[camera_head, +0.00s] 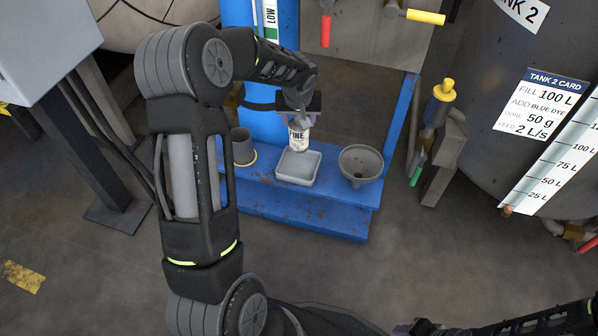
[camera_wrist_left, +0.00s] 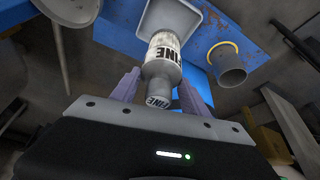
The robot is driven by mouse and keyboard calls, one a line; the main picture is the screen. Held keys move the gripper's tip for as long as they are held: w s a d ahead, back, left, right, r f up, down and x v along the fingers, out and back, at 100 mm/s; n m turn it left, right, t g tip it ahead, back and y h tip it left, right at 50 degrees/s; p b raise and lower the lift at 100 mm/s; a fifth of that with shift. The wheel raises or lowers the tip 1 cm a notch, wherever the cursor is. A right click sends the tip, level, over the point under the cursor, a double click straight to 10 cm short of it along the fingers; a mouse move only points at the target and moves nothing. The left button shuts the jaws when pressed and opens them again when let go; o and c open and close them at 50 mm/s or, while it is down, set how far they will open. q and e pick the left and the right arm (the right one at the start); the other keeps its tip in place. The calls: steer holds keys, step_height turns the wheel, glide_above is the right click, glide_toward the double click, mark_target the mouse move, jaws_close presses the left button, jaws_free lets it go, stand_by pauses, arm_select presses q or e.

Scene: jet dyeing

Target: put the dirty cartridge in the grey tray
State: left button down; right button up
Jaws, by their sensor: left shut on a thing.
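The cartridge (camera_head: 299,138) is a whitish cylinder with the word FINE on it and brownish marks. My left gripper (camera_head: 299,118) is shut on its upper end and holds it about upright over the back part of the grey tray (camera_head: 298,181). The left wrist view shows the cartridge (camera_wrist_left: 163,62) between the fingers of my left gripper (camera_wrist_left: 155,88), with the tray (camera_wrist_left: 172,17) beyond its far end. I cannot tell whether the cartridge touches the tray. The tray is a shallow square on a blue shelf (camera_head: 318,208). My right gripper is not in view.
A grey cup (camera_head: 243,147) with a yellow ring stands left of the tray, and a grey funnel (camera_head: 361,165) stands right of it. A blue column (camera_head: 262,128) rises behind. A red handle (camera_head: 326,31) hangs above. A large tank (camera_head: 480,100) is at the right.

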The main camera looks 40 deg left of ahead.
mark_target(299, 145)
arm_select(q)
steer(key=shift+f, duration=0.1)
step_height(299, 145, down, 5)
steer(key=shift+r+b, duration=0.1)
steer(key=shift+b, duration=0.85)
step_height(299, 145, down, 5)
steer(key=shift+f+b, duration=0.1)
steer(key=shift+b, duration=0.9)
steer(key=shift+f, duration=0.15)
steer(key=c, duration=0.6)
jaws_free()
steer(key=shift+o, duration=0.2)
